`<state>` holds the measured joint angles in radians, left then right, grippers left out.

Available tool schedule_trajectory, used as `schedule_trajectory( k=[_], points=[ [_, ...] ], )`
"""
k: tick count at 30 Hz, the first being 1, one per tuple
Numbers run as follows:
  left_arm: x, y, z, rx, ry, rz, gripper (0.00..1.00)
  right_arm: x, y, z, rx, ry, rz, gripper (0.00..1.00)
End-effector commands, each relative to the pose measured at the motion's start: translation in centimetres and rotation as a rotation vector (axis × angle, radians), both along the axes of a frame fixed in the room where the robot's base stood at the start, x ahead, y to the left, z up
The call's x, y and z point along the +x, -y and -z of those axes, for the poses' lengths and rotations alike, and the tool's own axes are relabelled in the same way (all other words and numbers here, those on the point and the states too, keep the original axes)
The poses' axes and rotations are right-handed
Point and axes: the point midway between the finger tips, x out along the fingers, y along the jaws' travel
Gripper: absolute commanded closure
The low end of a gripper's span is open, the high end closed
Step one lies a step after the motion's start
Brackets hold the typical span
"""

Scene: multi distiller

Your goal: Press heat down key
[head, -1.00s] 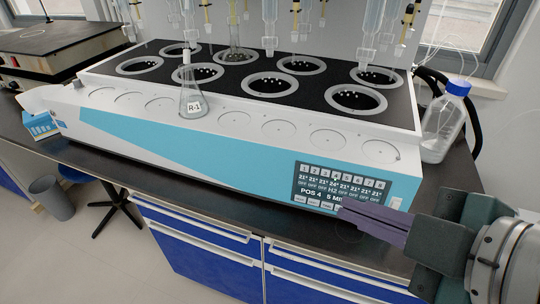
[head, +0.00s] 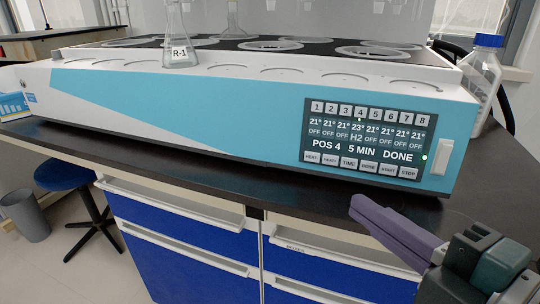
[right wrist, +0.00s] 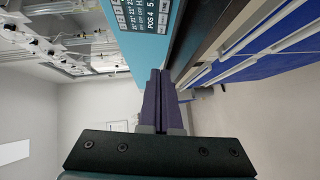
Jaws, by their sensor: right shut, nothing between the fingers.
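The distiller's dark control panel (head: 367,138) is at the right end of its blue and white front. Its display reads POS 4, 5 MIN and DONE, with H2 under position 4. The heat down key (head: 312,156) appears to be the leftmost light key in the bottom row, beside a heat up key (head: 330,160). My right gripper (head: 358,204) is shut and empty, below the panel and apart from it in the head view. In the right wrist view its purple fingers (right wrist: 158,76) point toward the machine front, with part of the panel (right wrist: 140,14) at the top. My left gripper is out of view.
A flask labelled R-1 (head: 178,45) stands on the machine's front ledge. A blue-capped bottle (head: 482,75) is behind the right end. A white rocker switch (head: 443,157) sits right of the panel. The dark bench edge (head: 270,195) runs below, above blue drawers (head: 190,222).

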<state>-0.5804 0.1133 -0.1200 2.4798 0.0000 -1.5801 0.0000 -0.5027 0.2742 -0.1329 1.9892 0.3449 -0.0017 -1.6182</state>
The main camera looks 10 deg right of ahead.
Motion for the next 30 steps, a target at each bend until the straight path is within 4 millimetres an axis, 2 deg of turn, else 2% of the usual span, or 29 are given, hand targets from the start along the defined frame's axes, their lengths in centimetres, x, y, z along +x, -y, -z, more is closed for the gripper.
schedule_trajectory(
  k=[8,13,26,30],
  points=[
    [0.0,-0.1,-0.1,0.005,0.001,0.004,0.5,0.1,0.0,-0.1,0.001,0.0,0.0,1.0],
    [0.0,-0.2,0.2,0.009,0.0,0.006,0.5,1.3,-0.3,0.1,0.005,0.003,0.002,1.0],
    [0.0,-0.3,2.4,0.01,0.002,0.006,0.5,9.7,-2.3,1.3,0.006,0.002,0.0,1.0],
    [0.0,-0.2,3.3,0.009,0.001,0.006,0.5,11.5,-1.1,1.8,0.0,0.0,0.001,1.0]
  ],
)
